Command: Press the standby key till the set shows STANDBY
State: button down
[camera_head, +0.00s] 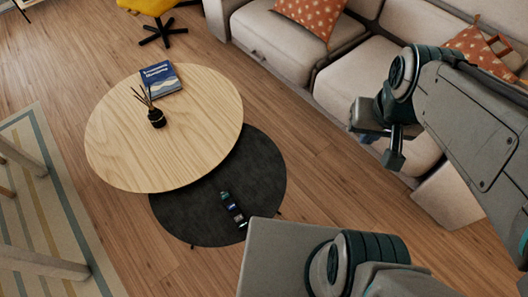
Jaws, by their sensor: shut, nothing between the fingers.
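No screen showing STANDBY is visible. My gripper (394,160) is at the upper right, seen in front of the sofa, with its fingers shut and empty. It is well to the right of the handset and apart from it.
A round wooden table (195,130) overlaps the black one and holds a blue book (160,78) and a dark reed diffuser (156,118). A beige sofa (270,42) with orange cushions (312,14) stands behind. A striped rug (62,205) lies left. Bare floor surrounds the tables.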

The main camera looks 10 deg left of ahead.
aim_at(239, 218)
jog(key=z, duration=1.3)
jog(key=k, duration=0.95)
jog(key=u, duration=0.7)
